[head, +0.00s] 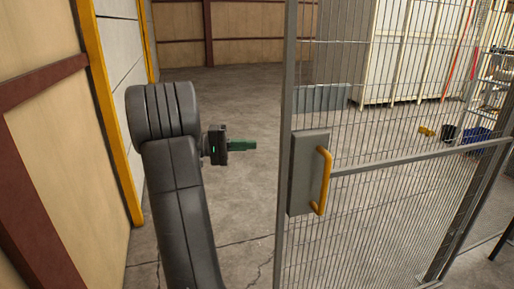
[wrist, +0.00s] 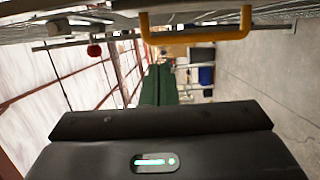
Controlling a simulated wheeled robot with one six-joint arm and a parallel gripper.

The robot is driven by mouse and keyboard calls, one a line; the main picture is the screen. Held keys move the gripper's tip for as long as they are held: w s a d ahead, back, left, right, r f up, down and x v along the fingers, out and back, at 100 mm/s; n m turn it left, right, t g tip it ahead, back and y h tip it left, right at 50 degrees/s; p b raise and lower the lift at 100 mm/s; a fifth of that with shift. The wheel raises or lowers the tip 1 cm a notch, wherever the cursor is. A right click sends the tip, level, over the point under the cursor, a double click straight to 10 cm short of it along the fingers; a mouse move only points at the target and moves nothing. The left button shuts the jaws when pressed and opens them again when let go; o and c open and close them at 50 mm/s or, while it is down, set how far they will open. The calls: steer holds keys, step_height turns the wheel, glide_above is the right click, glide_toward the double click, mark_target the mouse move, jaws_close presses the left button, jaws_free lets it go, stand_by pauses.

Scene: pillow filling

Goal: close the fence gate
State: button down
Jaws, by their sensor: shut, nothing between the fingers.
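The fence gate (head: 385,215) is a grey wire-mesh panel in a metal frame, filling the right of the head view. A grey lock box (head: 307,172) with a yellow handle (head: 323,181) sits near its left upright. The handle also shows at the top of the wrist view (wrist: 196,37). My gripper (head: 256,145) has green fingers, shut and empty. It points right, to the left of the gate's upright and apart from the handle. The green fingers also show in the middle of the wrist view (wrist: 158,85).
A yellow post (head: 110,110) and wooden wall panels stand at the left. Pale cabinets (head: 415,50) and a shelf rack (head: 490,85) with a blue bin (head: 474,135) stand behind the mesh. Concrete floor (head: 225,90) is clear beyond my arm.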

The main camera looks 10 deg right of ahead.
mark_target(280, 151)
steer(key=s+d+p, duration=0.1)
steer(key=s+d, duration=0.4)
steer(key=d, duration=0.3)
steer(key=shift+s+p, duration=0.35)
steer(key=shift+p, duration=0.05)
steer(key=shift+s+d, duration=0.1)
